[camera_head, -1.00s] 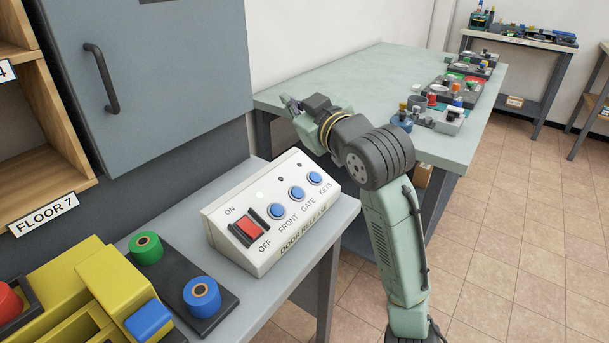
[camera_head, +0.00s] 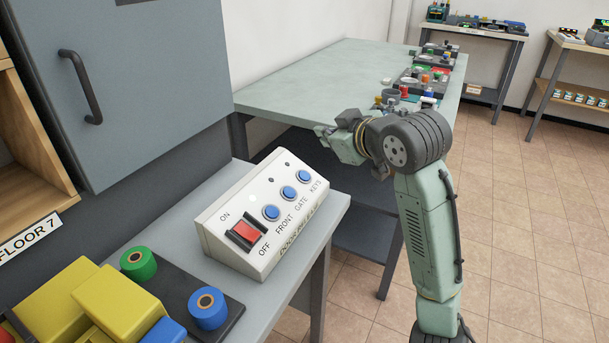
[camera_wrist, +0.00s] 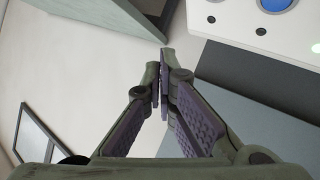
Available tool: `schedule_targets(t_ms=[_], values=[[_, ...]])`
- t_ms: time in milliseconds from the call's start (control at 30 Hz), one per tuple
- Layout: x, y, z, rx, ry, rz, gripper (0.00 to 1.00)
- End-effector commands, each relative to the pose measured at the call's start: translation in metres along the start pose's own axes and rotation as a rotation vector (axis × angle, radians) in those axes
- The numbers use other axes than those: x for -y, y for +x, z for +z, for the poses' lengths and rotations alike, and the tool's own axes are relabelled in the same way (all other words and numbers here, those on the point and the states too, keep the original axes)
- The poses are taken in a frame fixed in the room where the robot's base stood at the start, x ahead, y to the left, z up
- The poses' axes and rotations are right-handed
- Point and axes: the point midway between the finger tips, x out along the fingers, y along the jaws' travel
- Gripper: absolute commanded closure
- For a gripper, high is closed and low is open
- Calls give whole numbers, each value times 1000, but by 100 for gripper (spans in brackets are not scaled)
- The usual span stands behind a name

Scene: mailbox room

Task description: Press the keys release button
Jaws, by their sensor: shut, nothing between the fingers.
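The white door release box (camera_head: 253,238) stands on the grey bench in the head view, its sloped panel facing up. The blue KEYS button (camera_head: 304,176) is the farthest of three round blue buttons, past the FRONT (camera_head: 271,212) and GATE (camera_head: 288,193) buttons. A red ON/OFF switch (camera_head: 245,233) sits at the panel's near end. My gripper (camera_head: 322,131) is beyond and above the KEYS end, apart from the box. In the wrist view my gripper (camera_wrist: 161,65) is shut and empty. The box (camera_wrist: 290,28) shows at the upper right there, with part of one blue button (camera_wrist: 277,3).
A dark tray with a green spool (camera_head: 138,264) and a blue spool (camera_head: 207,308) lies near the box, beside yellow blocks (camera_head: 118,303). A grey cabinet (camera_head: 140,90) stands behind the bench. A cluttered pale green table (camera_head: 330,78) is beyond. Tiled floor lies right.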

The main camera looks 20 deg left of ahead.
Motion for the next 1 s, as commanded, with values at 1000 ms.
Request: schedule_targets(t_ms=[1000], values=[[45,62,44,-1,0,0,100]])
